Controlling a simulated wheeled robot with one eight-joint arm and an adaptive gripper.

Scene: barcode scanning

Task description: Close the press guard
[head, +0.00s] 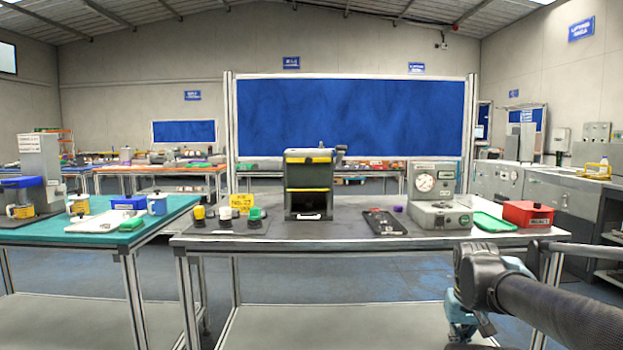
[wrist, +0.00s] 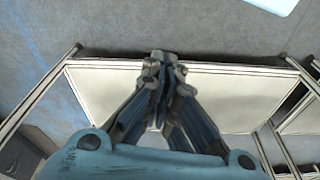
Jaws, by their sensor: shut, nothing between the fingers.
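The press (head: 308,184) is a black box-shaped machine with yellow stripes, standing upright on the middle of the grey-topped table. Its front has a dark opening below a yellow-edged upper panel (head: 309,157), which looks like the guard, raised. My gripper (head: 470,328) hangs low at the right, in front of the table and well apart from the press. The wrist view shows my gripper (wrist: 160,62) with its fingers together and nothing between them, above the table's pale lower shelf. The press does not show in the wrist view.
A teal-topped table (head: 60,238) stands left. The table front before the press is clear.

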